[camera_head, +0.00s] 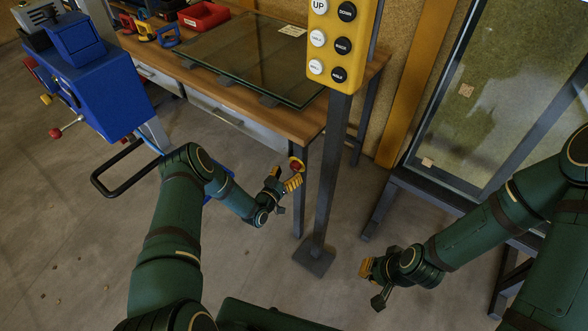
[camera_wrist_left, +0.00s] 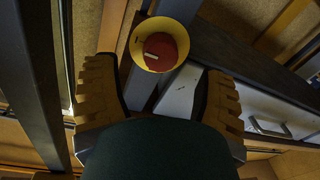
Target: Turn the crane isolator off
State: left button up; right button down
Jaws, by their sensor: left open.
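The crane isolator is a red round knob on a yellow disc (camera_head: 297,164), at the front right corner of the wooden workbench. It shows large in the left wrist view (camera_wrist_left: 161,50), with a short pale mark on the red knob. My left gripper (camera_head: 285,178) is open and empty, close in front of the isolator. In the left wrist view its two yellow ridged fingers (camera_wrist_left: 162,92) stand wide apart, with the knob beyond and between their tips, seemingly not touching. My right gripper (camera_head: 372,279) is low on the right, away from the isolator; its finger opening is unclear.
A yellow pendant with black and white buttons (camera_head: 339,42) hangs on a dark post (camera_head: 327,170) just right of the isolator. The workbench (camera_head: 306,120) carries a glass pane (camera_head: 245,55). A blue machine (camera_head: 100,90) stands left; a glass frame (camera_head: 470,110) stands right.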

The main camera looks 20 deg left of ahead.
aim_at(293, 168)
pick_arm(q)
jog(key=shift+b+x, duration=0.3)
jog(key=shift+x, duration=1.65)
jog(key=shift+c, duration=0.2)
jog(key=c, duration=1.2)
